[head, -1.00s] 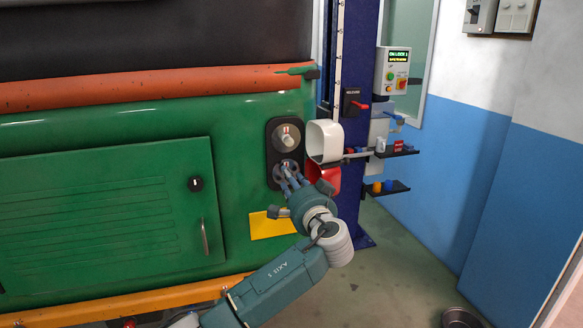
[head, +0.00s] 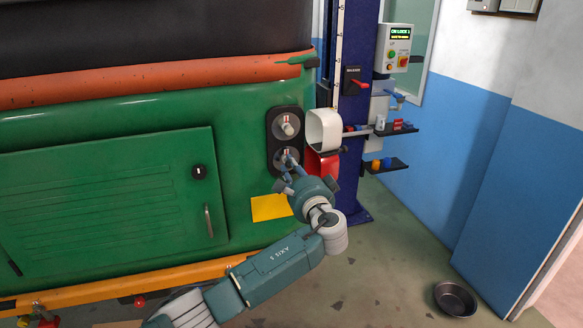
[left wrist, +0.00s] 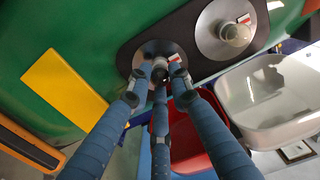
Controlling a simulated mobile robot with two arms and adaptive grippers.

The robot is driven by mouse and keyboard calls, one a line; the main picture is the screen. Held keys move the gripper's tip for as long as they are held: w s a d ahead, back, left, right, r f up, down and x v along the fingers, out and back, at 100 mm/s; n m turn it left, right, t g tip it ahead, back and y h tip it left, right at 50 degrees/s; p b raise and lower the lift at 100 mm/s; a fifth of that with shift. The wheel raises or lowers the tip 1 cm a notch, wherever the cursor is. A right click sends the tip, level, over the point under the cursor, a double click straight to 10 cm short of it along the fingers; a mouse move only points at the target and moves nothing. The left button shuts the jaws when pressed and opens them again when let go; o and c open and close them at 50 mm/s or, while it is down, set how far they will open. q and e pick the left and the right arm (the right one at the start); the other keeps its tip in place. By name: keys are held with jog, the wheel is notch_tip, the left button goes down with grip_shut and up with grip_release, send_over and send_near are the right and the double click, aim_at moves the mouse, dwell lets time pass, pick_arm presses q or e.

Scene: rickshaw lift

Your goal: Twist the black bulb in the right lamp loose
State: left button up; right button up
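The right lamp is a black oval plate (head: 271,140) on the green body, with two round metal reflectors. The upper one holds a pale bulb (head: 288,129). The lower one holds the black bulb (left wrist: 160,79), largely hidden by my fingers. My left gripper (head: 287,161) reaches up to the lower reflector. In the left wrist view its three fingers come together around the black bulb, tips close in against it. My right gripper is not in view.
A white holder (head: 323,130) and a red one (head: 323,164) sit close to the lamp's right. A blue post (head: 353,190) and small shelves (head: 388,166) stand beyond. A yellow plate (head: 270,208) is below. A dark bowl (head: 455,299) lies on the open floor.

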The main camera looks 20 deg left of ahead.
pick_arm(q)
jog(key=shift+c, duration=0.4)
jog(key=n+b, duration=0.4)
jog(key=b, duration=0.2)
dwell(0.7)
jog(key=shift+r, duration=0.1)
